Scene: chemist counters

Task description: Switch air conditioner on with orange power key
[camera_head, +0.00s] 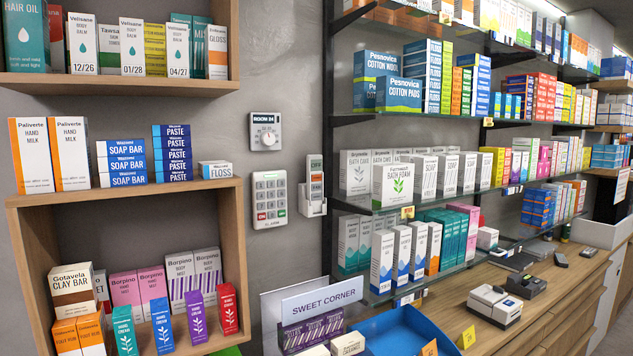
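A slim pale handset (315,178) sits upright in a white holder (313,208) on the grey wall, near the middle of the picture. Above the keypad is a dial unit (266,131) with a display that reads ROOM 24. No air conditioner is in view. My gripper is not in view.
Wooden shelves (130,192) with boxes jut out at the left. Glass shelves (440,205) with boxes stand close right of the handset. Below are a SWEET CORNER sign (320,302), a blue tray (405,332) and a wooden counter (560,290).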

